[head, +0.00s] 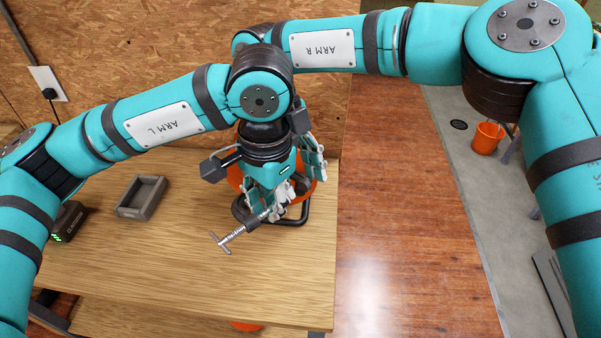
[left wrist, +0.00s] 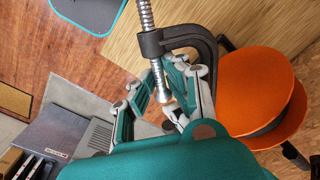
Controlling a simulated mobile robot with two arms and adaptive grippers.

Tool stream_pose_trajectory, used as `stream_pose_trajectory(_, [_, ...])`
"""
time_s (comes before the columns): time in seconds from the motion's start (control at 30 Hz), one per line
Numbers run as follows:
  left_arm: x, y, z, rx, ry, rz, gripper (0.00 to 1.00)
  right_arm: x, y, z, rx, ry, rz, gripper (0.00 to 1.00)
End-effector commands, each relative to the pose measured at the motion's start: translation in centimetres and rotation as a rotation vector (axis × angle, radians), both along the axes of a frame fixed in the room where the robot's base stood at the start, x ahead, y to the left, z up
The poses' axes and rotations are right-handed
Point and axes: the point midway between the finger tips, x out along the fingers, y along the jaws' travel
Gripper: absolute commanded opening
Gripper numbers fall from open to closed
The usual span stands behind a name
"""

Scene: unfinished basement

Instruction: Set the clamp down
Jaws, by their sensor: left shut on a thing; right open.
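The clamp is a dark C-shaped frame with a silver threaded screw and a T-handle (head: 228,238). My left gripper (head: 277,202) is shut on it above the wooden tabletop, with the T-handle pointing to the lower left. In the left wrist view the dark frame (left wrist: 190,38) arches over the fingers of my left gripper (left wrist: 168,95). I cannot tell whether the clamp touches the tabletop. My right gripper (head: 313,155) shows only partly behind my left wrist; it is open, and the rest is hidden.
An orange reel (left wrist: 262,95) on a black tube stand (head: 305,213) stands close behind my left gripper. A grey tray (head: 122,209) and a black device (head: 68,222) with green lights are to the left. The front of the tabletop (head: 200,280) is clear.

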Motion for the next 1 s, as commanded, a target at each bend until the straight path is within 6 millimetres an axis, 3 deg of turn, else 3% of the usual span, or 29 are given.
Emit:
stream_pose_trajectory(0.13, [0.03, -0.01, 0.08, -0.001, -0.002, 0.0, 0.0, 0.01, 0.0, 0.02, 0.0, 0.0, 0.0, 0.46])
stream_pose_trajectory(0.5, [0.07, -0.04, 0.07, -0.003, -0.003, 0.001, 0.0, -0.09, 0.12, 0.07, 0.002, 0.003, 0.003, 0.0])
stream_pose_trajectory(0.73, [0.13, -0.1, 0.06, -0.005, -0.004, 0.002, 0.0, -0.24, 0.28, 0.11, 0.005, 0.006, 0.006, 0.0])
stream_pose_trajectory(0.77, [0.14, -0.1, 0.08, -0.005, -0.004, 0.002, 0.14, -0.25, 0.32, 0.2, 0.007, 0.007, 0.007, 0.0])
stream_pose_trajectory(0.8, [0.14, -0.11, 0.07, -0.005, -0.004, 0.002, 0.19, -0.27, 0.33, 0.19, 0.006, 0.007, 0.007, 0.0])
stream_pose_trajectory(0.93, [0.13, -0.09, 0.1, -0.005, -0.004, 0.002, 0.36, -0.23, 0.26, 0.13, 0.005, 0.006, 0.005, 0.0])
stream_pose_trajectory(1.0, [0.11, -0.07, 0.09, -0.003, -0.004, 0.002, 0.38, -0.18, 0.22, 0.12, 0.004, 0.005, 0.005, 0.0])
